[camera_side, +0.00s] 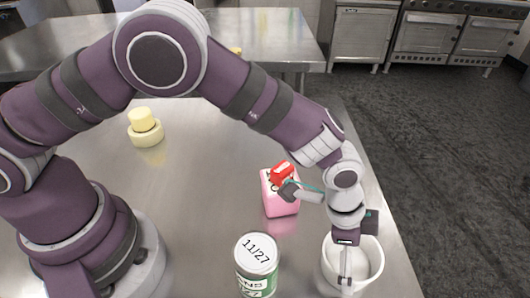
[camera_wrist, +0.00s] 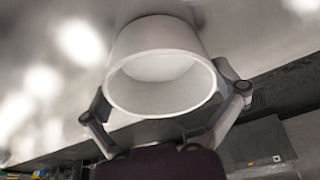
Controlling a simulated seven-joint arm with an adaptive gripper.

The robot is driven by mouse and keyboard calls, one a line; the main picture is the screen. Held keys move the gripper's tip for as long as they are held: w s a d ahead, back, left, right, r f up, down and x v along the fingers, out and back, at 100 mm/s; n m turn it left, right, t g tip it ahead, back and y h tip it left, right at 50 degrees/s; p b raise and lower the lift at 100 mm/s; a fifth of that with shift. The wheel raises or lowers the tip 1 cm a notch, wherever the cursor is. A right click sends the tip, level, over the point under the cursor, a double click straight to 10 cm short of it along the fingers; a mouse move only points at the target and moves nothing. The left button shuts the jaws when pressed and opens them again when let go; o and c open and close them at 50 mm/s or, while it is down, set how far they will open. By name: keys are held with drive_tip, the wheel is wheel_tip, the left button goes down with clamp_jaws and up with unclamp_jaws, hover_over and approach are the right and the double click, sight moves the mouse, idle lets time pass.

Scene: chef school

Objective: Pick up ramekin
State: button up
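The white ramekin (camera_side: 367,262) stands upright at the right front edge of the steel table in the side view. In the wrist view the ramekin (camera_wrist: 160,48) fills the upper middle, its round opening facing the camera and looking empty. My gripper (camera_side: 346,280) is down at the ramekin, and one finger shows against its opening. In the wrist view my gripper (camera_wrist: 165,92) has its fingers spread wide, one on each side of the ramekin. Whether the fingers touch the wall cannot be told.
A can with an 11/27 lid (camera_side: 257,254) stands left of the ramekin. A pink box (camera_side: 279,203) with a red top (camera_side: 283,172) is behind it, close to my wrist. A pale yellow stacked item (camera_side: 146,136) stands farther back. The table's right edge is close to the ramekin.

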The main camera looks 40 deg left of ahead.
drive_tip(key=c, duration=0.6)
